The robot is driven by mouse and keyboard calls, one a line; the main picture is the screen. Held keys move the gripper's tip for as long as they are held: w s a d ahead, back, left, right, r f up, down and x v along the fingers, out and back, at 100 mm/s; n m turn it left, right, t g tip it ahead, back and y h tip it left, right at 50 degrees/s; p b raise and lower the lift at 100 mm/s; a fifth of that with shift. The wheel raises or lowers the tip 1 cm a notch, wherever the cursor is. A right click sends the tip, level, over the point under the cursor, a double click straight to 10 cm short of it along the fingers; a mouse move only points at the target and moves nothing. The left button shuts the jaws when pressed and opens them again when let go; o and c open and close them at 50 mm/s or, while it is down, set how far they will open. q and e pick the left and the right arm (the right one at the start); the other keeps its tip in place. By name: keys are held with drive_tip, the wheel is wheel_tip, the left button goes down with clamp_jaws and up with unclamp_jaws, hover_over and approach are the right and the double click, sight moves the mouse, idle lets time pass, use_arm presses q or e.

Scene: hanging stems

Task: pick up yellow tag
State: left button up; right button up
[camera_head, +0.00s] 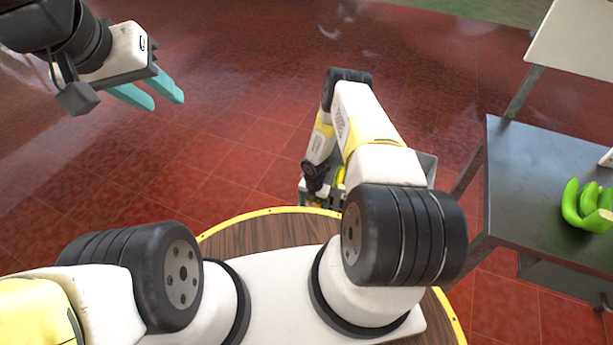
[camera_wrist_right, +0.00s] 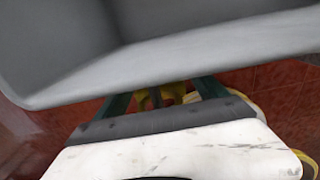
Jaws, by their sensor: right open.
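No yellow tag can be made out for certain. In the right wrist view, small yellow shapes (camera_wrist_right: 160,97) show between the fingers, partly hidden by a grey container edge; I cannot tell what they are. In the head view, a bit of yellow (camera_head: 340,177) shows beside my right forearm, also unclear. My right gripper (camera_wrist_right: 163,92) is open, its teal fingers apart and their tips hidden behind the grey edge. My left gripper (camera_head: 167,101) is raised at the upper left, its two teal fingers apart with nothing between them.
A grey container (camera_head: 427,165) stands partly hidden behind my right arm; its wall (camera_wrist_right: 200,48) fills the top of the right wrist view. A dark table (camera_head: 520,165) at the right bears a bunch of green peppers or bananas (camera_head: 580,208). The red tiled floor at the left is clear.

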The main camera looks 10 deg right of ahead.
drive_tip(key=c, duration=1.4)
drive_tip(key=shift+r, duration=0.1)
